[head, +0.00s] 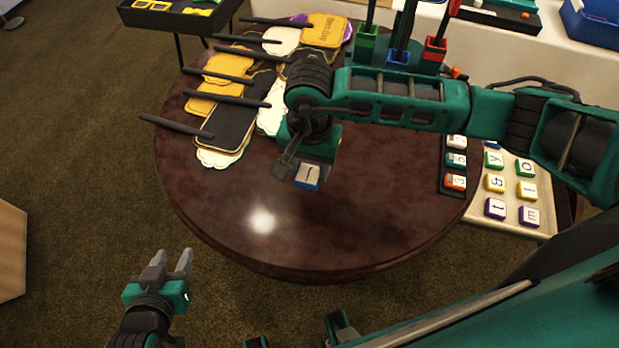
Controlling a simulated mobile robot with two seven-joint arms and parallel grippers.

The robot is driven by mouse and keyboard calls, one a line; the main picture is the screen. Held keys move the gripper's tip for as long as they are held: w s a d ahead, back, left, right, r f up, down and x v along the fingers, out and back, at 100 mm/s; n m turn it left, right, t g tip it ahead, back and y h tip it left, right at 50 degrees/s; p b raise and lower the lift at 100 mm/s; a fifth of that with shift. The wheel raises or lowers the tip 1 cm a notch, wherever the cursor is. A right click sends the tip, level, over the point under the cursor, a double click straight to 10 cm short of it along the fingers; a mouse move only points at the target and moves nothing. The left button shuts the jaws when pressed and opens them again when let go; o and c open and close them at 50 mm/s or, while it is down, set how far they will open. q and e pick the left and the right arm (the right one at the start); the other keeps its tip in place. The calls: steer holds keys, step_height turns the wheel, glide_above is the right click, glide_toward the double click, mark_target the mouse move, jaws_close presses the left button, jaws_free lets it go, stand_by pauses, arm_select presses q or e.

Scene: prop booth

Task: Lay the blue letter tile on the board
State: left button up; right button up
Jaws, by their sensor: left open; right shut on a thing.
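My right gripper (301,172) reaches in over the round dark table and is shut on the blue letter tile (307,178). The tile has a white face and a blue edge; it is held over the middle of the table, and I cannot tell its height. A narrow dark board (443,178) with several numbered or lettered tiles lies at the table's right side, to the right of the held tile, partly hidden by my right arm. My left gripper (171,266) is open and empty, low at the left, over the floor in front of the table.
A pale tray (513,226) of letter tiles lies right of the board. Speech-bubble signs on dark sticks (232,122) cover the table's left and back. A block holds green, blue and red-based sticks (401,58). The table's front middle is clear.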

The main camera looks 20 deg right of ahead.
mark_target(310, 181)
steer(key=shift+f, duration=2.85)
steer(key=shift+f+b, duration=0.15)
steer(key=shift+b, duration=0.2)
steer(key=o, duration=1)
